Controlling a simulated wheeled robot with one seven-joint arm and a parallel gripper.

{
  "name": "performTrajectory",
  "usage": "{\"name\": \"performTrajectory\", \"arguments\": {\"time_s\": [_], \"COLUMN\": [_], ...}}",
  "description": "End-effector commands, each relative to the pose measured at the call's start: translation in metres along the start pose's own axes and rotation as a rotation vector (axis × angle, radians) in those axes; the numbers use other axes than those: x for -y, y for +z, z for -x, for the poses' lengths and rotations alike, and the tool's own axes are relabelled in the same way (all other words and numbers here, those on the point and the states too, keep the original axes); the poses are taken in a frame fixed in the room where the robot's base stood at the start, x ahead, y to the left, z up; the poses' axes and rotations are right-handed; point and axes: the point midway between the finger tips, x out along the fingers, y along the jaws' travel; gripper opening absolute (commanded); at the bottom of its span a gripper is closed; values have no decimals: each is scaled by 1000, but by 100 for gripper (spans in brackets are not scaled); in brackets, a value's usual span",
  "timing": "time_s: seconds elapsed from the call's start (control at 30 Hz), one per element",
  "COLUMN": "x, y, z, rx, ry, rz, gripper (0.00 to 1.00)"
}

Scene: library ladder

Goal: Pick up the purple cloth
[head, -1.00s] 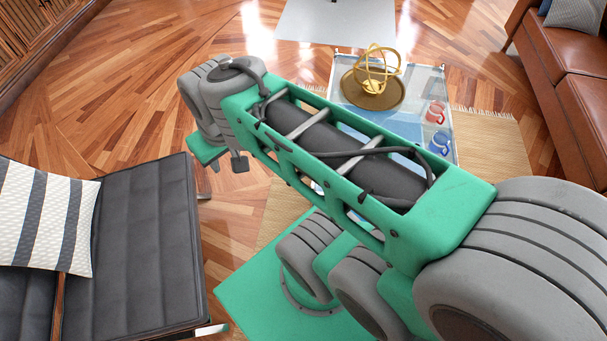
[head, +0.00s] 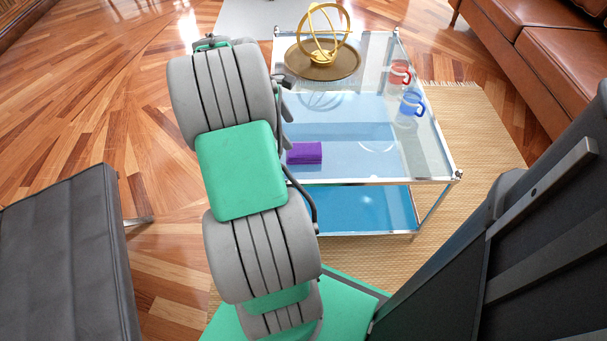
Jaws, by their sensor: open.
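The purple cloth (head: 305,153) is a small folded block on the near left part of the glass coffee table (head: 420,170). Its left end is close to my arm in the picture, and I cannot tell whether the arm hides some of it. My gripper (head: 286,98) is mostly hidden behind my arm; only small grey parts show at the arm's right edge, above the cloth in the picture. It is open and apart from the cloth.
A gold ring ornament on a round brown tray (head: 292,68) stands at the table's back. A red mug (head: 400,73) and a blue mug (head: 411,104) stand at its right. A dark padded seat (head: 70,260) is at left, a brown leather sofa (head: 530,55) at right.

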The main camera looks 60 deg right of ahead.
Motion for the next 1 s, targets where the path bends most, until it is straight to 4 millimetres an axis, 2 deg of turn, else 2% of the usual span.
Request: {"name": "performTrajectory", "arguments": {"time_s": [0.03,0.17,0.37,0.5,0.6,1.0], "x": [-3,-4,-3,0,0,0], "y": [5,14,13,11,12,14], "z": [-22,-40,-63,-90,-103,-103], "rx": [10,21,20,20,20,19], "ry": [-16,-33,-30,-30,-29,-28], "rz": [11,36,39,38,38,40], "gripper": [80,80,80,80,80,80]}}
